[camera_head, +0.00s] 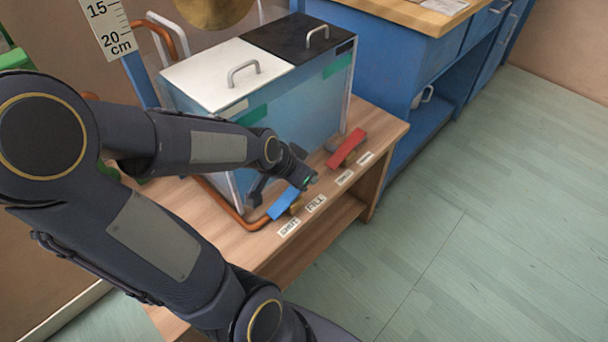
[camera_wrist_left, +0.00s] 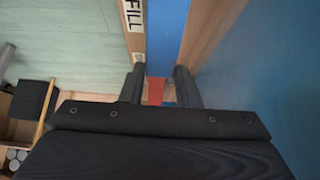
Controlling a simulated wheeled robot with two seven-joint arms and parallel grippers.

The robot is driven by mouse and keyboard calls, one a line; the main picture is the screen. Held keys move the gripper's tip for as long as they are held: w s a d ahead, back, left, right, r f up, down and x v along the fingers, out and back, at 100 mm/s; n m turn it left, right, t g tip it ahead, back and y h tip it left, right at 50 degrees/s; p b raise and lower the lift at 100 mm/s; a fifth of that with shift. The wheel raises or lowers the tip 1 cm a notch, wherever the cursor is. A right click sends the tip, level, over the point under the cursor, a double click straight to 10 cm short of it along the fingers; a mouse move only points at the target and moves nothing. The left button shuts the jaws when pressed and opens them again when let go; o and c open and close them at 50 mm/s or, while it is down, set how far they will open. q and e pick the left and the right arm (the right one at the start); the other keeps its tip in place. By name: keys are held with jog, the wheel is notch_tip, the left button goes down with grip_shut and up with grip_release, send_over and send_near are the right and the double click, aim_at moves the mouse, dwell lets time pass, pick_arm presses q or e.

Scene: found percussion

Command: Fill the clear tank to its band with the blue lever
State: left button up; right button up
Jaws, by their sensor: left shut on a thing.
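The clear tank (camera_head: 300,120) stands on a wooden bench, with a white lid half and a black lid half. Green band pieces (camera_head: 337,66) show on its sides. The inside looks bluish; I cannot tell the water level exactly. The blue lever (camera_head: 283,204) is low at the tank's front, beside the FILL label (camera_head: 315,204). My left gripper (camera_head: 298,176) is shut on the blue lever, which also shows between the fingers in the left wrist view (camera_wrist_left: 167,40). The lever's gripped end is partly hidden. My right gripper is not in view.
A red lever (camera_head: 346,148) sits right of the blue one, with small labels along the bench edge (camera_head: 385,145). A copper pipe (camera_head: 225,208) runs round the tank's base. A blue cabinet (camera_head: 395,60) stands behind. The floor at right is clear.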

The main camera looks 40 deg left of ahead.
aim_at(289, 195)
pick_arm(q)
jog(key=o, duration=1)
jog(key=p+v, duration=0.3)
jog(key=v, duration=0.4)
jog(key=shift+r, duration=0.25)
jog(key=shift+s+r, duration=0.1)
jog(key=shift+s, duration=0.15)
